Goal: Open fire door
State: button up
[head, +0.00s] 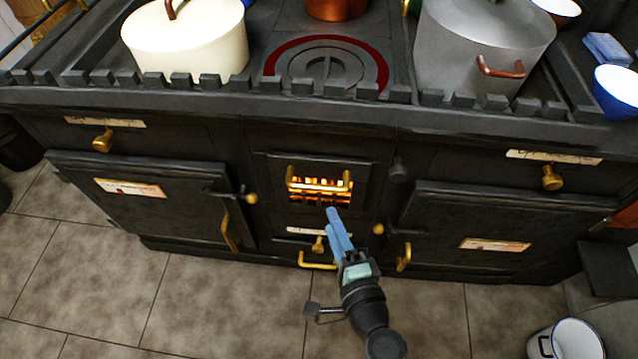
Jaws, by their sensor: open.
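The fire door (276,178) is a small dark panel in the middle of the black stove front. Orange glow shows through its barred opening. A horizontal brass handle (318,187) crosses the front of the opening, and the door looks closed. My gripper (331,216) has blue fingers and is open and empty. In the picture its fingertips lie just below the right half of the handle. I cannot tell how far they are from the door in depth. The fingers and wrist hide part of the front below the fire door.
Larger oven doors stand left (150,212) and right (480,215), with latches beside the middle. A lower brass handle (316,262) is left of my wrist. A cream pot (185,45) and grey pot (480,45) stand on top. A white bucket (575,340) is on the floor.

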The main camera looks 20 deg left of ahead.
aim_at(317, 186)
jog(key=b+x, duration=0.1)
jog(key=x, duration=1)
jog(key=shift+w, duration=0.1)
grip_shut()
dwell(1.0)
